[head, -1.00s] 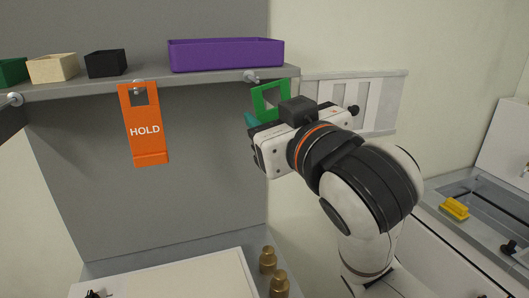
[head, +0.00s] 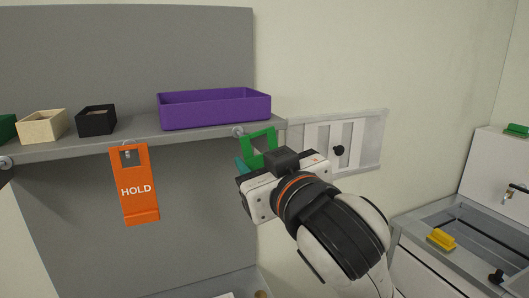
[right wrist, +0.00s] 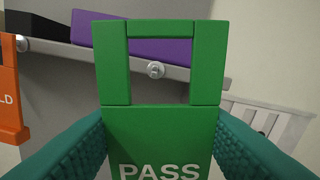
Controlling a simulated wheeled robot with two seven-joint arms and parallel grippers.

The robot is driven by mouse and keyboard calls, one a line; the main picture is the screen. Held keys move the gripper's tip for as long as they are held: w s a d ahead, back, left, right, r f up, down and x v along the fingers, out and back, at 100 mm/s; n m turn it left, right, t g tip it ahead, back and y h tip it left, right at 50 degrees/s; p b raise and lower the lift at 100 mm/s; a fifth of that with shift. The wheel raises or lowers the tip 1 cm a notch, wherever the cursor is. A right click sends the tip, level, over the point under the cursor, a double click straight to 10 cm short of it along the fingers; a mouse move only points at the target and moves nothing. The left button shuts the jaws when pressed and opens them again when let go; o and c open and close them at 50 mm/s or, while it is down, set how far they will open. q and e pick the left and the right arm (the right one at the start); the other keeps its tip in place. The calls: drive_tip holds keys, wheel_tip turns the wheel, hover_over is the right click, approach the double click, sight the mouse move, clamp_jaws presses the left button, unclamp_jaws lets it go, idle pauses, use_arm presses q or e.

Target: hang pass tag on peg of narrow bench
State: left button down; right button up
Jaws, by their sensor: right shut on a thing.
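The green pass tag (right wrist: 160,120) has a square window in its upper part and the word PASS below. My right gripper (head: 243,172) is shut on its lower part, with a teal finger on each side in the right wrist view. The tag (head: 272,138) is upright, just right of a peg (head: 238,131) on the shelf's front edge in the head view. In the right wrist view that peg (right wrist: 155,69) shows through the window, beyond the tag. The tag looks apart from the peg. My left gripper is not in view.
An orange HOLD tag (head: 137,190) hangs from another peg on the grey shelf (head: 80,146). A purple tray (head: 215,110), a black box (head: 96,121) and a cream box (head: 42,126) stand on the shelf. A white slatted rack (head: 370,150) is on the wall at right.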

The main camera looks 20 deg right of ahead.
drive_tip(key=shift+w+p, duration=0.75)
drive_tip(key=shift+p, duration=0.45)
drive_tip(key=shift+w+a+f, duration=0.1)
drive_tip(key=shift+w, duration=0.05)
drive_tip(key=shift+w+f, duration=0.1)
drive_tip(key=shift+w, duration=0.1)
drive_tip(key=shift+w+f+b, duration=0.25)
drive_tip(key=shift+w+b, duration=0.15)
drive_tip(key=shift+w, duration=0.7)
drive_tip(key=shift+w+f+b, duration=0.25)
drive_tip(key=shift+w+b, duration=0.15)
drive_tip(key=shift+w, duration=0.7)
drive_tip(key=o, duration=1)
